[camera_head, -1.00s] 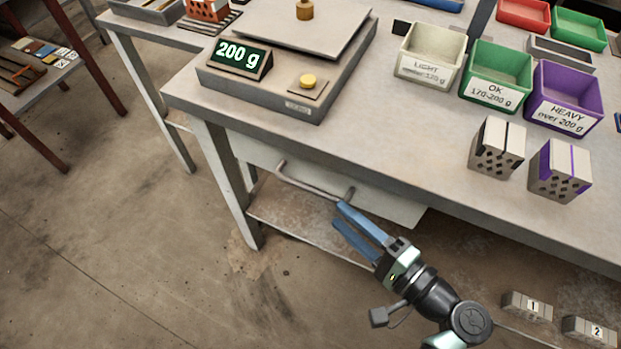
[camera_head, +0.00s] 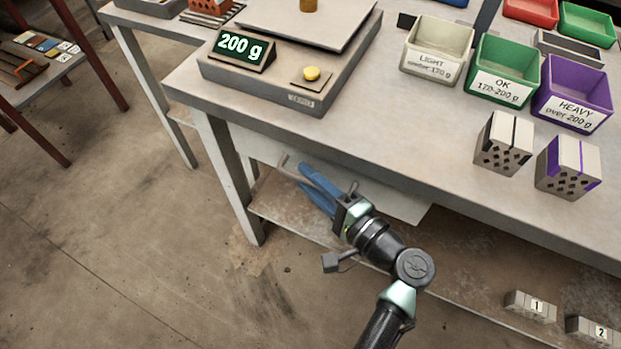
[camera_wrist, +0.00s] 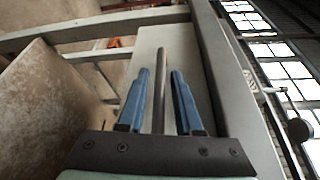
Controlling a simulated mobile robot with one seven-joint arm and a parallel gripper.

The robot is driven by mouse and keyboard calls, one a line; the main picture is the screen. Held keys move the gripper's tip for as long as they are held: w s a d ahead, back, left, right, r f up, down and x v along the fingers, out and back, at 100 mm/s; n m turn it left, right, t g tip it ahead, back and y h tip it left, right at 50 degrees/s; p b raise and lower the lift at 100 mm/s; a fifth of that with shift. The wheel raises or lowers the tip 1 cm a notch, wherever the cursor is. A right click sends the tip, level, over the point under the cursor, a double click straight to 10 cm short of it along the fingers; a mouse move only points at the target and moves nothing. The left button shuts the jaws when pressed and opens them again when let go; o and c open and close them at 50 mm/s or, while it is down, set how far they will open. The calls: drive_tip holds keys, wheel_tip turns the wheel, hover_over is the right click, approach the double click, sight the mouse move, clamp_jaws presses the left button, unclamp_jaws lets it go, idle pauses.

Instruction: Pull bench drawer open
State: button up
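The drawer's pale grey front (camera_head: 403,206) sits under the bench top's front edge in the head view. Its bar handle (camera_head: 283,160) is mostly hidden behind my gripper's fingers, with its left end showing. My gripper (camera_head: 301,176) has two blue fingers lying along the handle. In the wrist view the handle bar (camera_wrist: 160,88) runs between the two fingers of my gripper (camera_wrist: 160,74), with a visible gap on each side. The gripper is open around the bar, not closed on it. The drawer front (camera_wrist: 190,55) lies behind the bar.
The bench top (camera_head: 395,135) carries a scale (camera_head: 255,90) reading 200 g, labelled bins (camera_head: 500,72) and two hollow bricks (camera_head: 503,146). A bench leg (camera_head: 228,175) stands left of the drawer. A lower shelf (camera_head: 285,212) runs below.

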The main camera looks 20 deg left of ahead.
clamp_jaws()
idle(1.2)
